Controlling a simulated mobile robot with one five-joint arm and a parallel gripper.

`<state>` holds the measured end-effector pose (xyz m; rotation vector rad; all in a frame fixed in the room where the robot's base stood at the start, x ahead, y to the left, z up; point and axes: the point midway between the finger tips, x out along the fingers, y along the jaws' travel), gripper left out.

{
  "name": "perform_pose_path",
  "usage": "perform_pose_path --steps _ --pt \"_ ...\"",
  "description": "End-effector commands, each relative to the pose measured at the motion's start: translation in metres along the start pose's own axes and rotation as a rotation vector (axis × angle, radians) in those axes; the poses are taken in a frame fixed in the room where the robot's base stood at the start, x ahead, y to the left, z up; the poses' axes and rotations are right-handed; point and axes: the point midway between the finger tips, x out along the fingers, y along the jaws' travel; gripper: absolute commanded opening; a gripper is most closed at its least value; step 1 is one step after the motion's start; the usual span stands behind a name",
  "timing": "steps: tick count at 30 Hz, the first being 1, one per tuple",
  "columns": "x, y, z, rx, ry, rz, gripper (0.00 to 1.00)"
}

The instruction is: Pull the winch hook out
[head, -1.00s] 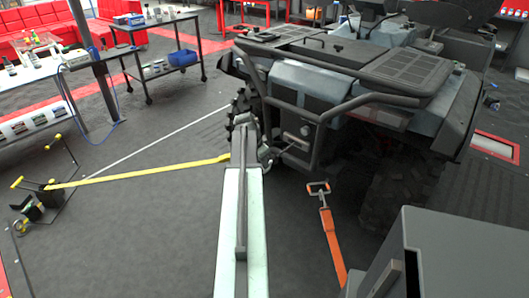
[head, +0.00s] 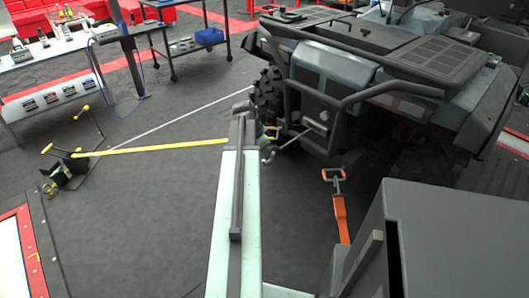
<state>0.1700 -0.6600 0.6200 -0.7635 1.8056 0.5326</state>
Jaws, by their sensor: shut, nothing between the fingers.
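A small grey hook-like piece (head: 268,156) shows beside the front of the vehicle, just right of my arm.
A grey box-shaped body (head: 455,235) fills the lower right. Open floor lies left of my arm.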

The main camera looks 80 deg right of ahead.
Motion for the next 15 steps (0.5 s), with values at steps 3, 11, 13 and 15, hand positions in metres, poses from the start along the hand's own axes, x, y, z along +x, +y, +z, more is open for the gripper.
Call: perform_pose_path --steps 3,11,13,15 --pt "-0.009 0.001 -0.002 0.0 0.0 0.0 0.0" --pt "-0.057 0.001 -0.005 -0.004 0.0 -0.002 0.0" --pt "-0.074 0.001 -0.005 -0.006 -0.001 -0.003 0.0" --pt "-0.09 0.001 -0.004 -0.01 -0.001 -0.004 0.0"
